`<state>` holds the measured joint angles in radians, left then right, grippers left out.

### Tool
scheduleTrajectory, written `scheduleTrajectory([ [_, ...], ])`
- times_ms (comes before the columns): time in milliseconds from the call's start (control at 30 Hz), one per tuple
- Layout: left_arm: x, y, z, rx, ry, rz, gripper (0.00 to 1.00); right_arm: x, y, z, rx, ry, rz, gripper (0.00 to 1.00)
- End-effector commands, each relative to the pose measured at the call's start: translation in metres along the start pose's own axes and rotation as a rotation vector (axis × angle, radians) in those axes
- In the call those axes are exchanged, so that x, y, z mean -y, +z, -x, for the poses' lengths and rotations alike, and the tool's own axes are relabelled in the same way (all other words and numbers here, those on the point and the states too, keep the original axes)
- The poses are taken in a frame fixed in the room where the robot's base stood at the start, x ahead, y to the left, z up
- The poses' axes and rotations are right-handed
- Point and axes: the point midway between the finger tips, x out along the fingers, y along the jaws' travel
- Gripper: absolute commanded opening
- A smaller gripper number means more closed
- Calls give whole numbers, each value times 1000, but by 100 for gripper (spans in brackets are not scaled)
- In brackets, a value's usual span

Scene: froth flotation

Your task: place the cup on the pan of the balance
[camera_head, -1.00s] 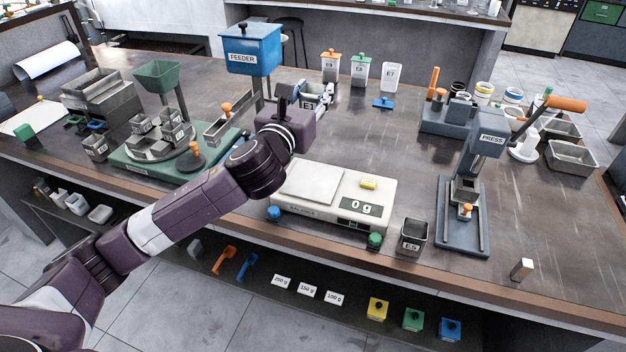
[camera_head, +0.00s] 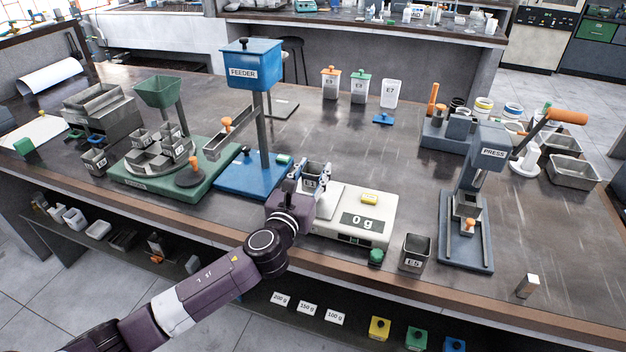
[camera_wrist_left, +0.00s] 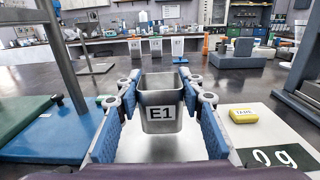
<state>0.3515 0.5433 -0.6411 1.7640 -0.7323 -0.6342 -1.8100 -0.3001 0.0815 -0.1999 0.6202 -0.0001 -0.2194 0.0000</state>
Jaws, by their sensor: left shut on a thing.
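My left gripper (camera_head: 309,186) is shut on a grey metal cup (camera_head: 314,170). In the left wrist view the cup (camera_wrist_left: 161,112) is upright between the blue finger pads, with the label E1 facing me. The white balance (camera_head: 372,243) stands near the front edge of the table and its display reads 0 g. Its flat pan (camera_head: 330,204) is partly hidden by my gripper. The cup is at the far left side of the pan in the head view; the gap between them cannot be judged. My right gripper is not in view.
The blue feeder (camera_head: 250,70) stands behind and left of my gripper. A cup E5 (camera_head: 415,252) and the press (camera_head: 470,215) stand right of the balance. The table's middle right is clear.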

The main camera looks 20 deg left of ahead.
Motion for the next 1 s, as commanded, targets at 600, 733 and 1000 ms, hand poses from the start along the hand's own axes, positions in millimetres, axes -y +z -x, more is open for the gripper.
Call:
scheduleTrajectory([
  [600,0,-26,0,0,1,0,41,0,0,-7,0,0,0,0],
  [733,0,-26,0,0,1,0,53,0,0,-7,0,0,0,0],
  [1000,0,-24,0,0,1,0,53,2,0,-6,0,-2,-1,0],
])
